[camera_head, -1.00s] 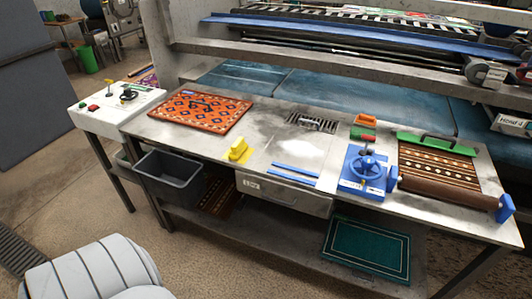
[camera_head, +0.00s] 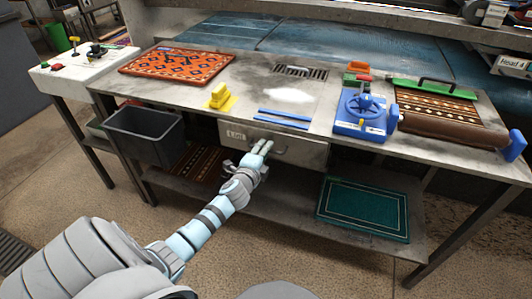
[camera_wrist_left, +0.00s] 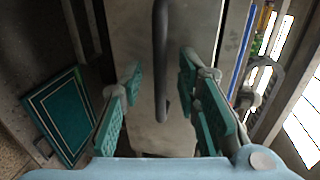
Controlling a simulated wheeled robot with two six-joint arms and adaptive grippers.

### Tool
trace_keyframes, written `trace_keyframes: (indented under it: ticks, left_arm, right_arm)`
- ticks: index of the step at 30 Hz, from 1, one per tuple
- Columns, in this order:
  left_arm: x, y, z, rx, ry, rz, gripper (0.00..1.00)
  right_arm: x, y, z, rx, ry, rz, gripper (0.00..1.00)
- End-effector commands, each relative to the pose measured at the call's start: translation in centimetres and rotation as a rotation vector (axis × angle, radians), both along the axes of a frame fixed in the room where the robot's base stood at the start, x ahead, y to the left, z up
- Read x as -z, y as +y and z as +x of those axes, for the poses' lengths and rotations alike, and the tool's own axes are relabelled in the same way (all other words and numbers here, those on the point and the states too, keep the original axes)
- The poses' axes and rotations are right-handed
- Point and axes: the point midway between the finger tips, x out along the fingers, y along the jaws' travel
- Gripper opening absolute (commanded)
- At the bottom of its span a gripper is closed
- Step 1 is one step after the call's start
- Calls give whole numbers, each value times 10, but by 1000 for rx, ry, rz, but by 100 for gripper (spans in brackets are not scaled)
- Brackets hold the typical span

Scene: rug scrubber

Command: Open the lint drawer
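The lint drawer (camera_head: 300,150) is a grey metal front with a small label, under the worktable's front edge, and it looks shut. My left gripper (camera_head: 263,147) is at the drawer front and covers part of the handle. In the left wrist view the dark bar handle (camera_wrist_left: 160,50) runs upright in front of the grey drawer front (camera_wrist_left: 202,30). The left gripper's green-padded fingers (camera_wrist_left: 161,85) are open, one on each side of the handle, with gaps between pads and bar. My right gripper is not in view.
A dark bin (camera_head: 146,134) stands left of the drawer. A green rug (camera_head: 362,208) lies on the lower shelf. Floor in front is clear.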

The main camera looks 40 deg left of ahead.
Motion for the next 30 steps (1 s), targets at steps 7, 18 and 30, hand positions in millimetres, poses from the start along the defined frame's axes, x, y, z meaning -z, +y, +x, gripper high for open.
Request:
trace_keyframes:
  ticks: [7,18,30]
  left_arm:
    - [3,5,15,1,0,-1,30]
    - [3,4,14,1,0,-1,0]
    - [3,0,14,6,0,-2,0]
  right_arm:
    - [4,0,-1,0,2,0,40]
    - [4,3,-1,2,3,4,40]
    - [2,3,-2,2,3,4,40]
